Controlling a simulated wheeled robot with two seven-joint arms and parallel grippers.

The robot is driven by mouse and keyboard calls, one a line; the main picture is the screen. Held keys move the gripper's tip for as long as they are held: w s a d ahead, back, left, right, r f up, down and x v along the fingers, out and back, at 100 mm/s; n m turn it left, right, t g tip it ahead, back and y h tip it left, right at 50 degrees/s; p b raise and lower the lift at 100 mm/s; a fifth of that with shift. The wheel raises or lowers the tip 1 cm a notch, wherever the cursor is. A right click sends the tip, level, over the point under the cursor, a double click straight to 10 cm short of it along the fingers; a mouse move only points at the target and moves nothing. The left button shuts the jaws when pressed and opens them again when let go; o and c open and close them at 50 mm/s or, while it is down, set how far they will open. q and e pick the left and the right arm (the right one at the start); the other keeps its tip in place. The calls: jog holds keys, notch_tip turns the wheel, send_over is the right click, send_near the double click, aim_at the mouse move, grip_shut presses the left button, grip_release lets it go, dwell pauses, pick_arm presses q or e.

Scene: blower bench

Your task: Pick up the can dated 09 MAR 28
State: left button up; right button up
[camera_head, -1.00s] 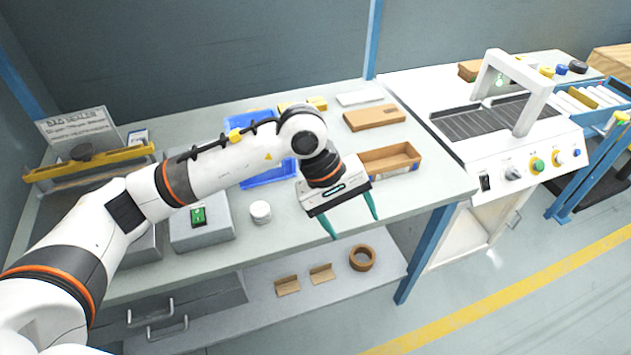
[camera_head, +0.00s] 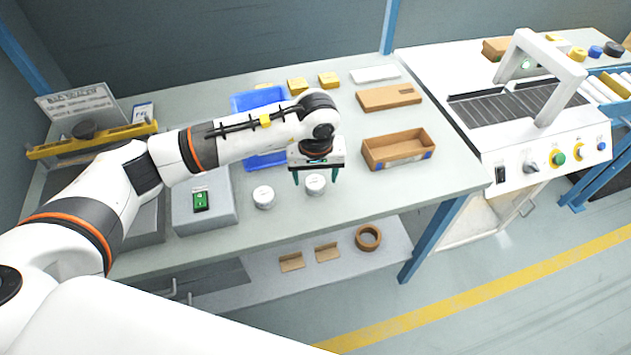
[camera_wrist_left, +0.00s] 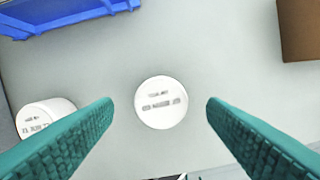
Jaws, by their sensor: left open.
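Two white cans stand upright on the bench. The right can (camera_head: 315,184) is below my left gripper (camera_head: 315,178). In the left wrist view this can (camera_wrist_left: 161,102) sits between the open teal fingers, apart from both. Its lid has two lines of print, too blurred for me to read surely. The left can (camera_head: 264,197) stands a little to the left, outside the fingers; it also shows in the left wrist view (camera_wrist_left: 44,117) with print too small to read. My left gripper is open and empty. My right gripper is not in view.
A blue tray (camera_head: 262,163) lies behind the gripper. An open cardboard box (camera_head: 398,152) stands to the right. A grey box with a green switch (camera_head: 201,202) is left of the cans. The bench front edge is close to the cans.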

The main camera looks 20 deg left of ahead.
aim_at(315, 182)
pick_arm(q)
jog(key=shift+w+f, duration=0.2)
jog(key=shift+f, duration=1.35)
jog(key=c, duration=1.1)
jog(key=shift+r, duration=0.15)
